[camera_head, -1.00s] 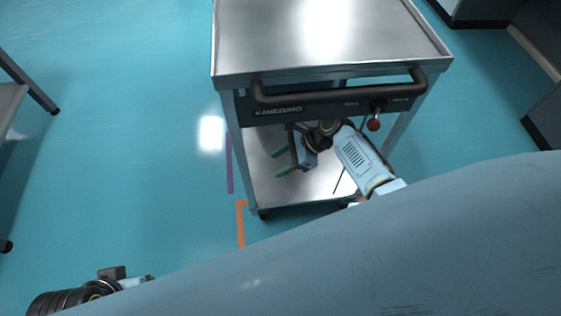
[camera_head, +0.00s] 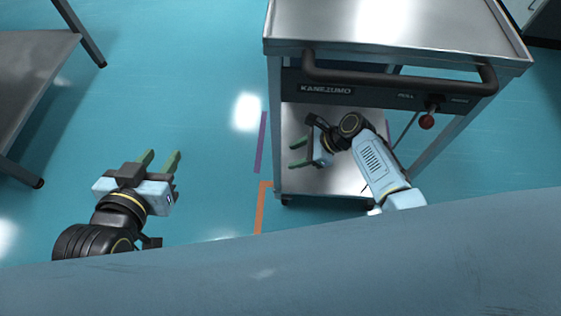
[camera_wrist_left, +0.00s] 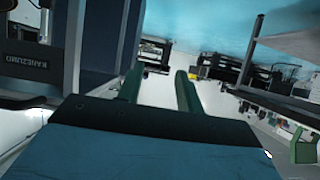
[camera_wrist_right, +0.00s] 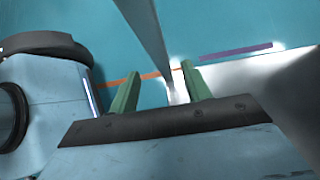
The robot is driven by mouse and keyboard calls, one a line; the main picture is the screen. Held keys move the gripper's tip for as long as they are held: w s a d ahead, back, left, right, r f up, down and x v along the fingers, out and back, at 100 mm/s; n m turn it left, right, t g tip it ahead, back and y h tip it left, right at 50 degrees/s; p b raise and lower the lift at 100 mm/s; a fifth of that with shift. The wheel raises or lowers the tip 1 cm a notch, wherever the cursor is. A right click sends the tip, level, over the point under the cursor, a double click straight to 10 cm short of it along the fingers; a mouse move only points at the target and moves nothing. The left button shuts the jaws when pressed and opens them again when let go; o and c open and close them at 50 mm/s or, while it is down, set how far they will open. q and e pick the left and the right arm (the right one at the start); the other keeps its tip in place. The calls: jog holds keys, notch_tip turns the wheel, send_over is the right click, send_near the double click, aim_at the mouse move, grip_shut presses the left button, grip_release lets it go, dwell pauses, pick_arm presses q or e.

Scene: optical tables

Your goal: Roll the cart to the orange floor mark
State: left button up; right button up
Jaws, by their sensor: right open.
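My left gripper (camera_head: 160,158) is open and empty over the floor left of the cart. My right gripper (camera_head: 296,154) is open in front of the lower shelf, below the handle, apart from the handle.
A purple floor strip (camera_head: 261,143) lies just left of the cart. A grey table (camera_head: 35,75) stands at the left. The blue floor between table and cart is clear. A dark-based cabinet (camera_head: 546,22) stands at the upper right.

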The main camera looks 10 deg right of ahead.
aim_at(280, 161)
pick_arm(q)
notch_tip(280, 161, up, 15)
jog(key=d+t+h+b, duration=0.2)
jog(key=t+h+b, duration=0.2)
jog(key=t, duration=0.7)
jog(key=shift+d, duration=0.3)
pick_arm(e)
jog(key=shift+x, duration=3.45)
pick_arm(q)
jog(key=shift+s+f, duration=0.1)
pick_arm(e)
jog(key=shift+c, duration=0.5)
grip_shut()
